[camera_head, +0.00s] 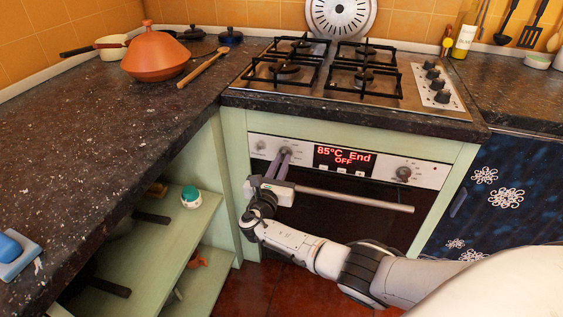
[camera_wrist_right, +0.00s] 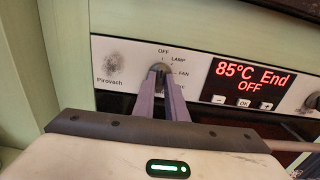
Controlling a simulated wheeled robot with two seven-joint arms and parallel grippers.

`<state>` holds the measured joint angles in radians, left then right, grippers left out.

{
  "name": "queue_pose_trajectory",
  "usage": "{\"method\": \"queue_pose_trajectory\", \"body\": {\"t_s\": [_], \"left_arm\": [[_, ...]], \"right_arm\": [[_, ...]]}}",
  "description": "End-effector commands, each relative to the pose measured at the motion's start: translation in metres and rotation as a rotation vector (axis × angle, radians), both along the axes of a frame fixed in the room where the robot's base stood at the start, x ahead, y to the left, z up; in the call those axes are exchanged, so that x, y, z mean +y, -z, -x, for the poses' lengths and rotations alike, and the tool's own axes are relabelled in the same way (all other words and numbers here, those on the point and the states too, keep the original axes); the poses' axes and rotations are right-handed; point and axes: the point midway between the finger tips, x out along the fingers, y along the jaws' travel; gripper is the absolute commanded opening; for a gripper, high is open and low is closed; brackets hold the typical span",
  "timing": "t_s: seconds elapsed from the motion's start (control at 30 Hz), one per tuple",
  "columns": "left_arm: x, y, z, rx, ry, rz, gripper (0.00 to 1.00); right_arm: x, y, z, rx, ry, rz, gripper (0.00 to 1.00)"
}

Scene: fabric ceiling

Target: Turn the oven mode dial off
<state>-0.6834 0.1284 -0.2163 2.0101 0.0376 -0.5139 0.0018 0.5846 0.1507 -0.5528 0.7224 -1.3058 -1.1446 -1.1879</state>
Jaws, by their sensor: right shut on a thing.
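The oven (camera_head: 343,212) is built in under the hob, with a pale control panel across its top. The mode dial (camera_wrist_right: 160,67) is on the left part of the panel, with OFF, LAMP and FAN printed around it; it also shows in the head view (camera_head: 286,150). My right gripper (camera_head: 283,159) reaches the panel from below, its two purple fingers shut on the mode dial. The fingers cover much of the dial, and I cannot tell exactly where it points. The red display (camera_head: 343,158) reads "85°C End" and "OFF". My left gripper is not in view.
A second dial (camera_head: 403,173) is on the panel's right. The oven door handle (camera_head: 355,200) runs just below my right gripper. Open green shelves (camera_head: 187,240) stand left. The hob (camera_head: 330,78) and dark counter (camera_head: 90,130) with an orange tagine (camera_head: 155,55) are above.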

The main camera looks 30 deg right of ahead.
Motion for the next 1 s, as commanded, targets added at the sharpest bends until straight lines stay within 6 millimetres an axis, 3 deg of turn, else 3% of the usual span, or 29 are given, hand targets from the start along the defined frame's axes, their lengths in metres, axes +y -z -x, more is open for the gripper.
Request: {"method": "queue_pose_trajectory", "body": {"t_s": [0.23, 0.27, 0.37, 0.73, 1.0], "left_arm": [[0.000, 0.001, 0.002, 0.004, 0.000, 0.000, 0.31], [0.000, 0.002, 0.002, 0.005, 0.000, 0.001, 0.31], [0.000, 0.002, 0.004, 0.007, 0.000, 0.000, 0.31], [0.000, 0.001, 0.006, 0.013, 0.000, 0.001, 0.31], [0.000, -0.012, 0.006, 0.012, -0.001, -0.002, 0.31]], "right_arm": [[0.002, 0.004, 0.002, 0.009, -0.002, -0.001, 0.00], [0.002, 0.004, 0.002, 0.009, -0.002, -0.001, 0.15], [0.002, 0.004, 0.001, 0.008, -0.002, -0.001, 0.30], [0.005, 0.001, 0.004, 0.003, -0.002, 0.000, 0.30], [0.041, 0.000, 0.035, 0.005, -0.003, -0.003, 0.30]]}}
